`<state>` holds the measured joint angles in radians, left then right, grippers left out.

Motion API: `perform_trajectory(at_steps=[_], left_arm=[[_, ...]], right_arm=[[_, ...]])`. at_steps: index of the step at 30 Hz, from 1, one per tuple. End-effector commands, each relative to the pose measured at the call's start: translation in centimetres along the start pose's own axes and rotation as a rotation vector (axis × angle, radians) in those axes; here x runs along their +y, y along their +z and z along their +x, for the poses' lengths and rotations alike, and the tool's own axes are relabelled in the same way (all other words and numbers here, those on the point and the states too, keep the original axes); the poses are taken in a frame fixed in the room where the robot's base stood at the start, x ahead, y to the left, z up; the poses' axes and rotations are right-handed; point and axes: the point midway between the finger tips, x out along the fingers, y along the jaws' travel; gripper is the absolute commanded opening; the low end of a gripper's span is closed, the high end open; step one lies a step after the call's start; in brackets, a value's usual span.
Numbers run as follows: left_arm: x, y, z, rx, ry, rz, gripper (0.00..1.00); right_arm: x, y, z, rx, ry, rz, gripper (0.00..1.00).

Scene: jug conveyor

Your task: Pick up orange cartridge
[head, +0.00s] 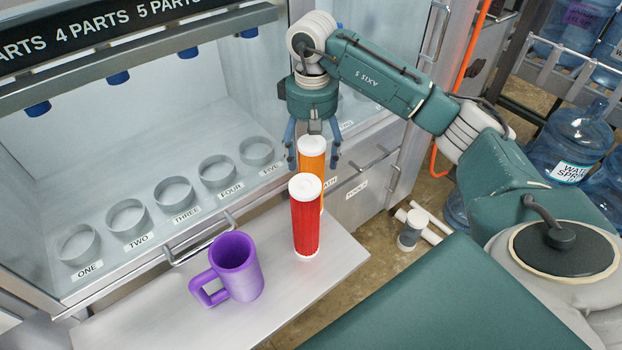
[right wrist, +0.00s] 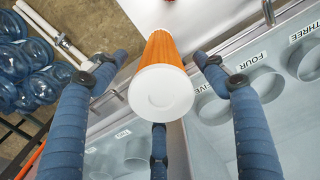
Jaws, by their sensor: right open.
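The orange cartridge (head: 312,160) with a white cap stands upright on the light shelf, partly hidden behind the red cartridge (head: 305,222) in the head view. My right gripper (head: 318,160) hangs above it with blue fingers spread around its upper end. In the right wrist view the orange cartridge (right wrist: 160,62) lies between the open fingers (right wrist: 160,90), its white cap facing the camera. I see no finger clearly touching it. A bit of red shows beyond it. My left gripper is not in view.
A purple mug (head: 237,266) stands on the shelf (head: 178,318) left of the red cartridge. Behind is a cabinet with labelled ring holders (head: 174,192) and a handle (head: 200,240). Blue water jugs (head: 572,140) stand at the right. The shelf front between mug and red cartridge is clear.

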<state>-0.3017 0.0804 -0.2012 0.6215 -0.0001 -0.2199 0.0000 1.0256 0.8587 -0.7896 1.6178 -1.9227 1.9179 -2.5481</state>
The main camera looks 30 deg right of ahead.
Motion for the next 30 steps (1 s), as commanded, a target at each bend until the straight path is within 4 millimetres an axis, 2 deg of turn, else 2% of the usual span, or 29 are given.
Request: perform_trajectory(at_steps=[3, 9, 13, 18, 26, 30], left_arm=[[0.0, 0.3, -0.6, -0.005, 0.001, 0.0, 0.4], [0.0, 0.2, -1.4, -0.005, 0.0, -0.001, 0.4], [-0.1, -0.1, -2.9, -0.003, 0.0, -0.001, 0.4], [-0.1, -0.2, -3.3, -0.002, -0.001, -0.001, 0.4], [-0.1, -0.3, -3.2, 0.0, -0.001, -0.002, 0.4], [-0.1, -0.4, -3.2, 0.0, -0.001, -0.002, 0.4]], right_arm=[[0.0, 0.1, 1.4, -0.003, -0.001, 0.0, 0.71], [-0.1, 0.2, 2.8, -0.004, -0.002, 0.001, 0.71], [-0.2, 0.4, 4.6, -0.007, -0.003, -0.001, 0.71], [-0.2, 0.2, 6.8, -0.001, -0.002, 0.001, 0.71], [-0.2, 0.2, 7.2, 0.001, -0.002, -0.001, 0.71], [-0.2, 0.2, 7.2, 0.001, -0.002, -0.001, 0.45]])
